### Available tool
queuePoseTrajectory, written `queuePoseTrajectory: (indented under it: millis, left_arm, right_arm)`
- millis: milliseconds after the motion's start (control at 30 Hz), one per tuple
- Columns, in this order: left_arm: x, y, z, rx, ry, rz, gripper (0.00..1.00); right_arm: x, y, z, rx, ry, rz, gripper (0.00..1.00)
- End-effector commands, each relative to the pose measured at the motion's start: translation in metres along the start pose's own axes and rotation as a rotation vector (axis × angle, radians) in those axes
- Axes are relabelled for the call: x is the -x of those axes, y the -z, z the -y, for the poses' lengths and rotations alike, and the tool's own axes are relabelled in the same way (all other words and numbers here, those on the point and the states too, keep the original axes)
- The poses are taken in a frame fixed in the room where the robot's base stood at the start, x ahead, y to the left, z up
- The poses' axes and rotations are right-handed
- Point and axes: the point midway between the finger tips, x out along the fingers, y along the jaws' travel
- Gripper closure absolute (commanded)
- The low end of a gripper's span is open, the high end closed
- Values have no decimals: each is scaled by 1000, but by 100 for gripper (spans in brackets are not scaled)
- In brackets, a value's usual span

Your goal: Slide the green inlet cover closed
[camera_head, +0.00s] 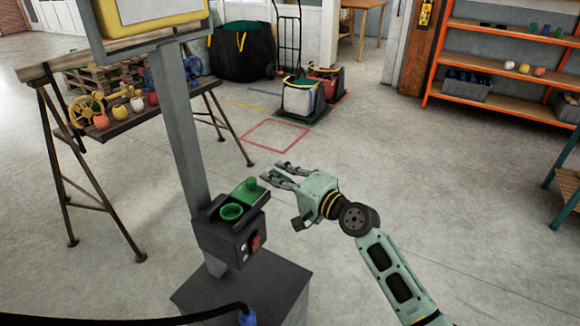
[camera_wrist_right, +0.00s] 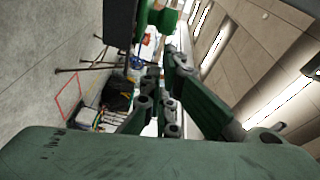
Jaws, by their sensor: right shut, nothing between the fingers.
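The green inlet cover (camera_head: 250,187) is a flat slide with a raised knob on top of a dark control box (camera_head: 228,238). It sits toward the far right of the box top, and the round green inlet (camera_head: 232,212) shows uncovered beside it. My right gripper (camera_head: 272,172) is shut and empty, just right of and beyond the cover, apart from it as far as I can see. In the right wrist view, a green part (camera_wrist_right: 158,17), likely the cover, shows beyond the fingers (camera_wrist_right: 162,72) near the top edge. My left gripper is not in view.
A grey post (camera_head: 180,130) rises behind the box, carrying a yellow-framed panel (camera_head: 150,18). A dark pedestal (camera_head: 250,290) stands below. A trestle table (camera_head: 150,112) with coloured floats is at left, an orange shelf (camera_head: 500,65) at far right.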

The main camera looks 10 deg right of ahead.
Motion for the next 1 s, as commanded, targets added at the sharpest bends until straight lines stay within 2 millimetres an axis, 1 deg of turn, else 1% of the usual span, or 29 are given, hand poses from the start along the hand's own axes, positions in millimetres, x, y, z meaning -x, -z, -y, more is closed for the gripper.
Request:
queuePoseTrajectory:
  millis: [100, 367, 467, 567, 700, 800, 900, 1000]
  left_arm:
    - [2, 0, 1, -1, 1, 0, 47]
    - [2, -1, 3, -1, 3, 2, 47]
    - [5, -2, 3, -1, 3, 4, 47]
    - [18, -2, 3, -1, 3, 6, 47]
    - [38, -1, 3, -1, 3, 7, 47]
    - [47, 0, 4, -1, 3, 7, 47]
    - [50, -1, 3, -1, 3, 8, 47]
    - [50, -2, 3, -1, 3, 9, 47]
  right_arm:
    - [-1, -5, 0, 0, -1, 0, 100]
    - [-1, -5, -1, 0, -1, 0, 100]
    - [0, -8, 1, 0, -1, 1, 100]
    - [3, -21, 5, -4, -2, 3, 100]
    - [10, -48, 11, -5, -3, 3, 100]
    - [13, -64, 12, -4, -3, 2, 100]
    - [16, -74, 12, -1, -1, 0, 100]
    - [16, -77, 10, -1, -1, 0, 100]
